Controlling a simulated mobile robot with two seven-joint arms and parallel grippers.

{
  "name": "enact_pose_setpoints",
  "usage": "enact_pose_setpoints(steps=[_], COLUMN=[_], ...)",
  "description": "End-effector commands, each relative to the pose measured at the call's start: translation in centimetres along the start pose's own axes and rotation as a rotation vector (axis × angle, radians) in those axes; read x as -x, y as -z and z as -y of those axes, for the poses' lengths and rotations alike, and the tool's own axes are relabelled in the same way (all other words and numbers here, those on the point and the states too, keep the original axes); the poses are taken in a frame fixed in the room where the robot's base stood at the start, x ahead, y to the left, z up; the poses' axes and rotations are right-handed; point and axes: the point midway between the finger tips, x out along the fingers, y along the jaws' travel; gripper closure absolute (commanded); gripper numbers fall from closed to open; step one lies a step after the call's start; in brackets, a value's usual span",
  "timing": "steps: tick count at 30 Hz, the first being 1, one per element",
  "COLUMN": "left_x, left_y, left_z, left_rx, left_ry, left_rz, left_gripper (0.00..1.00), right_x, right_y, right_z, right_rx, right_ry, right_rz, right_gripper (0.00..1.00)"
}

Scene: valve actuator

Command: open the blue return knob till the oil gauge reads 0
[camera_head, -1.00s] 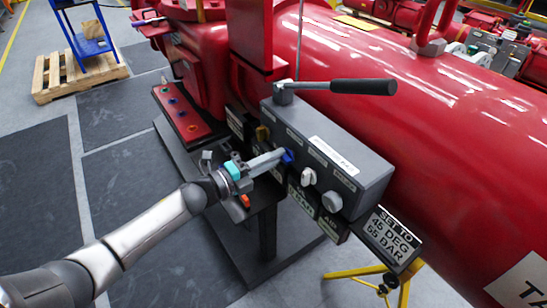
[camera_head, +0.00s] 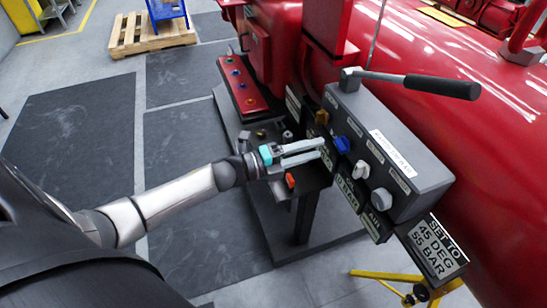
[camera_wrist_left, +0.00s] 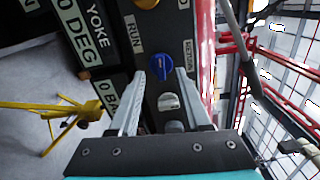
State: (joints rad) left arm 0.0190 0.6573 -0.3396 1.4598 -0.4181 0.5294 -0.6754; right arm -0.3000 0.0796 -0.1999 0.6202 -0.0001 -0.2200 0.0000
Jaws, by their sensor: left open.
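The blue knob (camera_head: 342,144) sits on the side face of the grey valve box (camera_head: 420,178). The left wrist view also shows the blue knob (camera_wrist_left: 161,65), ahead of and between the two fingertips. My left gripper (camera_head: 322,149) is open and empty, its fingertips just short of the knob, apart from it. A display plate reading "YOKE 0 DEG" (camera_wrist_left: 80,30) shows in the left wrist view. A second plate starting "0 BA" (camera_wrist_left: 106,92) is partly hidden by a finger; I cannot tell its full text. My right gripper is not in view.
A black-handled lever (camera_head: 442,87) lies above the box. A "SET TO 45 DEG 55 BAR" sign (camera_head: 436,247) hangs at lower right. Red machinery (camera_head: 460,130) stands behind.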

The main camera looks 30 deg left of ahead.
Motion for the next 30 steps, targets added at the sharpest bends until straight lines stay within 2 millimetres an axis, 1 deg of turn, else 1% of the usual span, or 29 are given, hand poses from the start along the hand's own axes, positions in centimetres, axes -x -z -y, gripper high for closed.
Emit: enact_pose_setpoints(steps=[1,6,12,15,21,30], left_x=[1.1,4.0,7.3,8.6,10.1,10.4], left_y=[0.1,0.0,0.0,0.0,0.0,0.0], left_z=[-0.1,-0.1,-0.1,-0.1,0.0,0.0], left_rx=[0.000,0.000,0.001,0.001,-0.001,-0.001], left_ry=[-0.004,-0.003,-0.003,-0.002,0.000,0.001], left_rz=[-0.001,0.000,0.000,0.000,0.000,-0.001], left_gripper=[0.53,0.53,0.53,0.53,0.53,0.53], right_x=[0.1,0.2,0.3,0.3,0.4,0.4], right_y=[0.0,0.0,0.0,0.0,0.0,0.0], right_z=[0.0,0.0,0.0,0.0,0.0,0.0], right_rx=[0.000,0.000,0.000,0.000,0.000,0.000], right_ry=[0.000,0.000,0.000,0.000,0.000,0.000], right_rz=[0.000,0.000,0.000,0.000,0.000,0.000], right_gripper=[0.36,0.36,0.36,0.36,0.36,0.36])
